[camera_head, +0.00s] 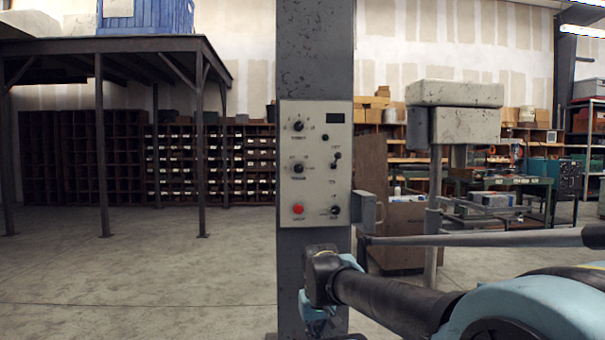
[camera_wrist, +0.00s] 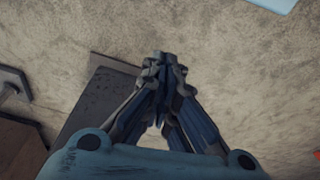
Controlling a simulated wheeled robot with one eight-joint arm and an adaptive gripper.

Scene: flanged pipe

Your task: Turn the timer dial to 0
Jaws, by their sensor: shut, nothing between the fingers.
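A pale control panel (camera_head: 316,130) is fixed upright on a grey column. Two black dials with marks around them are on its left side, an upper dial (camera_head: 298,126) and a middle dial (camera_head: 298,168). Their labels are too small for me to read surely, so I cannot tell which is the timer dial or its setting. My gripper (camera_head: 318,325) is low in front of the column, below the panel and apart from the dials. In the wrist view my gripper (camera_wrist: 162,60) has its fingers together, empty, with the floor behind. The panel is not in the wrist view.
The panel also has a red button (camera_head: 298,209), a lower right knob (camera_head: 335,210), a switch (camera_head: 336,158) and a dark display (camera_head: 334,116). A grey box (camera_head: 365,211) juts from the column's right side. A long grey bar (camera_head: 470,239) runs rightward. Floor left is clear.

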